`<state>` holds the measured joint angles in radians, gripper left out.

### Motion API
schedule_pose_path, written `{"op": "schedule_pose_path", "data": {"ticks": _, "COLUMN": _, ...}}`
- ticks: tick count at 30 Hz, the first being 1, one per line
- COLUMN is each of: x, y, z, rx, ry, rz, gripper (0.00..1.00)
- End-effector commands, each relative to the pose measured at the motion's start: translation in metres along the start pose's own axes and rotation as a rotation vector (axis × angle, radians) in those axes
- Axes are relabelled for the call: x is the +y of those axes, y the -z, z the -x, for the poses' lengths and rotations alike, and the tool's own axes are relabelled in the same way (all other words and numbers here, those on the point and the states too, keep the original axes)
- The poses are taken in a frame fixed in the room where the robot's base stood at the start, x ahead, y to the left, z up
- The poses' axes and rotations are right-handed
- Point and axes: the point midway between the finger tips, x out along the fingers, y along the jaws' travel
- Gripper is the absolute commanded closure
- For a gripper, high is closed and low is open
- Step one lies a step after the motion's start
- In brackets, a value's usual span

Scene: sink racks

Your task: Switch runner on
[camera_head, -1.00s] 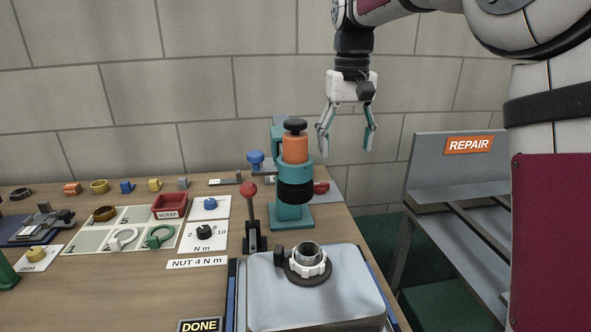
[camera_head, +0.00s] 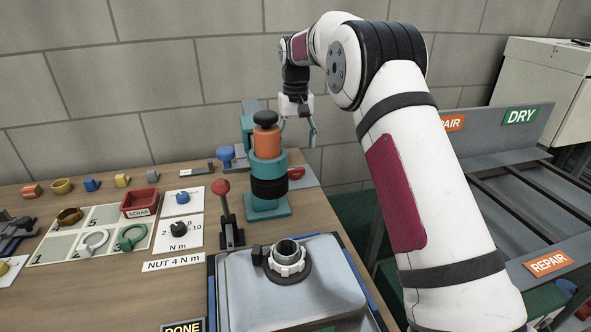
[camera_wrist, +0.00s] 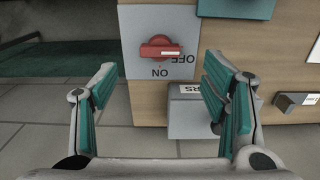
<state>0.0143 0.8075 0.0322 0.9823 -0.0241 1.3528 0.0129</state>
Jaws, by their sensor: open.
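The runner (camera_head: 267,165), a teal stand with an orange body and black cap, stands upright at the bench's far right edge. Its switch is a red rotary handle (camera_wrist: 160,51) on a grey plate (camera_wrist: 133,25) marked ON and OFF, upside down in the wrist view. The handle lies crosswise, its white mark toward OFF. In the head view the red handle (camera_head: 296,173) shows just right of the runner. My gripper (camera_wrist: 159,75) is open and empty, its fingers on either side of the switch in the picture, apparently not touching it.
A red-knobbed lever (camera_head: 222,200) and a grey fixture (camera_head: 245,285) with a white ring nut (camera_head: 288,262) stand nearer. A red scrap tray (camera_head: 139,203) is left. The REPAIR rack (camera_head: 530,220) is right, across a floor gap.

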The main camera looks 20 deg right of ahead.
Motion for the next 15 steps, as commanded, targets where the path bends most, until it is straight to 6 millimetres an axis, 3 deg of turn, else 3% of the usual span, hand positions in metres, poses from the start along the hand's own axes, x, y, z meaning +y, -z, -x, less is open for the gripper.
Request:
{"op": "schedule_pose_path", "data": {"ticks": 6, "x": 0.000, "y": -0.001, "z": -0.045, "rx": -0.004, "ry": 0.000, "rz": 0.000, "gripper": 0.32}}
{"op": "schedule_pose_path", "data": {"ticks": 15, "x": 0.000, "y": -0.001, "z": -0.083, "rx": -0.002, "ry": 0.000, "rz": 0.000, "gripper": 0.32}}
